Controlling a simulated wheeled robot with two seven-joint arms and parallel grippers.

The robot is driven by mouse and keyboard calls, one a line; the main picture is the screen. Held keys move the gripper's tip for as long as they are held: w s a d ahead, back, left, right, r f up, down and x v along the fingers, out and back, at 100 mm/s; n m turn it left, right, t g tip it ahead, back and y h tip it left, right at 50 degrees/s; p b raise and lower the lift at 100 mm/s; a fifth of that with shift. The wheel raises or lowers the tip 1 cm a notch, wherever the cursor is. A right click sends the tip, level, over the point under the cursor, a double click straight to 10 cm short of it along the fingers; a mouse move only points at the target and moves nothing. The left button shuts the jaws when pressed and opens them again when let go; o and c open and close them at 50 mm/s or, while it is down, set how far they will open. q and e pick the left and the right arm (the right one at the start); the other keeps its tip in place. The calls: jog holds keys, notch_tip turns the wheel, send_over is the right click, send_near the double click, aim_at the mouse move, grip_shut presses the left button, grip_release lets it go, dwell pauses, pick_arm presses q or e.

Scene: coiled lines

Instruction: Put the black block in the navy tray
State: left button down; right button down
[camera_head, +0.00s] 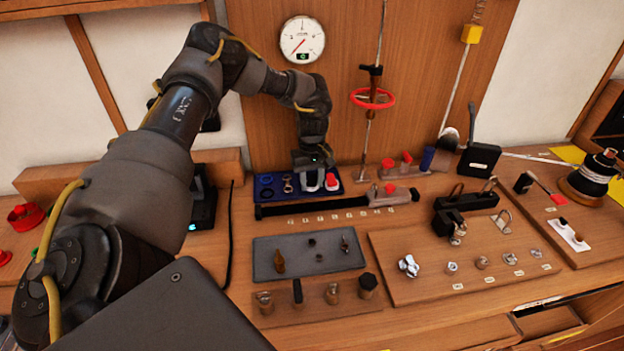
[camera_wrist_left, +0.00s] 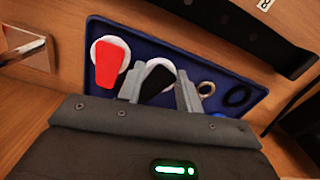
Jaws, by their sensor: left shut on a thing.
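The navy tray (camera_head: 276,187) lies at the back of the bench, below the wall gauge. My left gripper (camera_head: 313,184) is over the right part of the tray, pointing down. In the left wrist view the navy tray (camera_wrist_left: 185,53) fills the area beyond the gripper. There my left gripper (camera_wrist_left: 168,92) is shut on the black block (camera_wrist_left: 158,80), which shows between the fingers against a white round patch. Whether the block touches the tray floor cannot be told. The block is mostly hidden in the head view. My right gripper is not in view.
A red piece on a white round base (camera_wrist_left: 108,62) is in the tray beside the block. A tan ring (camera_wrist_left: 206,88) and a dark ring (camera_wrist_left: 237,96) lie on the other side. A long black bar (camera_head: 312,206) lies just in front of the tray.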

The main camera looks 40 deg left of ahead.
aim_at(312, 182)
pick_arm(q)
jog(key=c, duration=1.3)
grip_release()
jog(key=shift+f, duration=0.1)
jog(key=shift+c, duration=0.2)
jog(key=shift+o, duration=0.5)
notch_tip(312, 182, up, 7)
jog(key=shift+w+r+b, duration=0.1)
jog(key=shift+b, duration=0.35)
notch_tip(312, 182, up, 5)
jog(key=p, duration=0.3)
jog(key=shift+a+p, duration=0.1)
jog(key=shift+p, duration=0.25)
